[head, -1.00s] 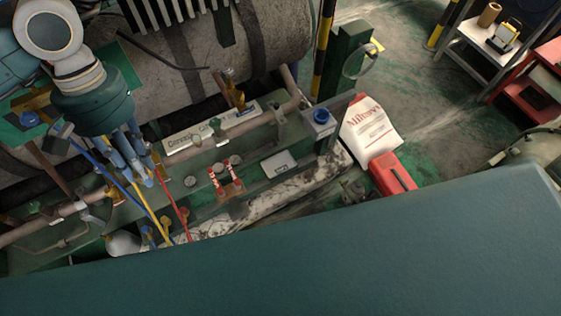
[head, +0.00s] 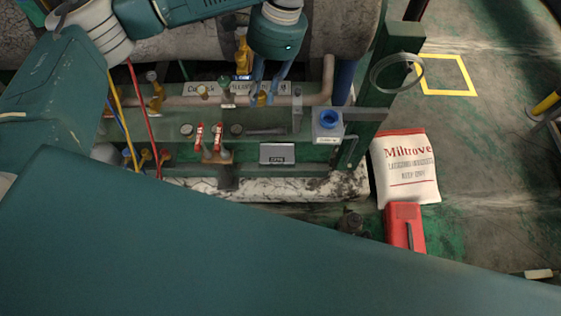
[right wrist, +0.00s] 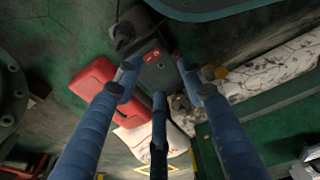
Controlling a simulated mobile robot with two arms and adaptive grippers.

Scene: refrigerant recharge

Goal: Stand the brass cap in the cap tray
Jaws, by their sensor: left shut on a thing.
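My left gripper (head: 266,84) reaches down from the top of the head view with blue fingers. It is shut on a small brass cap (head: 262,99), which shows between the fingertips, in front of the pipe and label plate. The fingers partly hide the cap. The grey cap tray (head: 277,152), with a dark label on its front, lies below and slightly right of the gripper, apart from the cap.
Red-and-white valve handles (head: 208,138) stand left of the tray. A grey box with a blue knob (head: 328,122) is to its right. A white bag (head: 406,166) and a red case (head: 404,226) lie farther right. Coloured hoses (head: 139,115) hang at left.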

